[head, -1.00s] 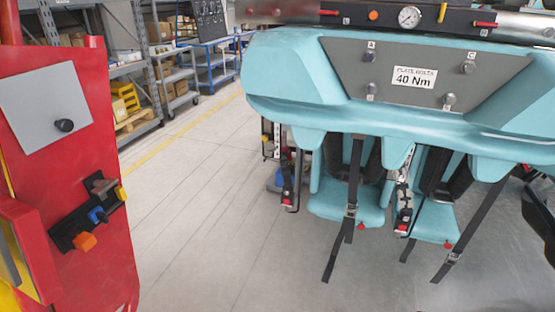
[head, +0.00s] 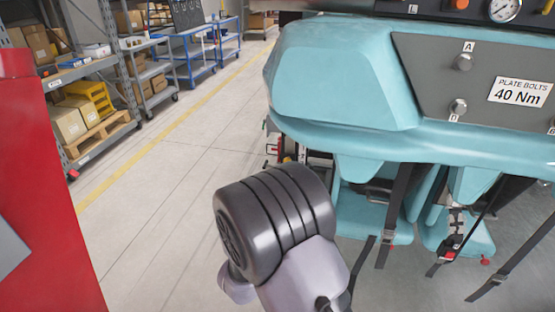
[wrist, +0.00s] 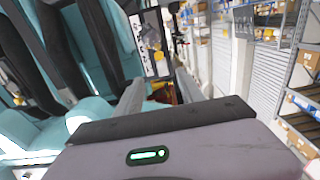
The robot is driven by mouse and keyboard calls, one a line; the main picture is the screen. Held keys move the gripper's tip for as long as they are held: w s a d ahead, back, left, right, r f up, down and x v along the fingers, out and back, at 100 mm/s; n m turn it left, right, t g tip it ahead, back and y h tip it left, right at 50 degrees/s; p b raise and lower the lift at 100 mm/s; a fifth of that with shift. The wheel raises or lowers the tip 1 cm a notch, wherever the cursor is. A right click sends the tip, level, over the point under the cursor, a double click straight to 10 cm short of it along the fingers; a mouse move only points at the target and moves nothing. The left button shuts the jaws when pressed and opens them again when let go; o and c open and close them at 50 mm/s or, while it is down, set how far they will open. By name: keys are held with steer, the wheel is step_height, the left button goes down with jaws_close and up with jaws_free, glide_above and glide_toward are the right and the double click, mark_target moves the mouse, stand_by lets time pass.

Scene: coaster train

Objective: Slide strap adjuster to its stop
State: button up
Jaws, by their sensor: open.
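Dark straps hang from the teal seats under the teal train body (head: 350,90) in the head view. One strap (head: 403,200) carries a small adjuster (head: 388,237) near its lower part, beside a seat (head: 370,222). In the wrist view the dark straps (wrist: 92,45) and teal seats (wrist: 30,130) fill the left side, tilted. My gripper (wrist: 161,76) is open, its two pale fingers apart with nothing seen held between them. It is right of those straps in the picture and touches none that I can see. In the head view my arm hides it.
A red cabinet (head: 45,190) stands close at left. Shelving (head: 85,85) with boxes and blue carts (head: 190,50) stand behind. The floor (head: 150,230) between cabinet and train is clear. A plate marked 40 Nm (head: 519,92) is on the train body.

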steer(key=w+d, duration=0.3)
steer(key=w, duration=1.1)
steer(key=shift+w, duration=0.4)
jaws_close()
stand_by(0.4)
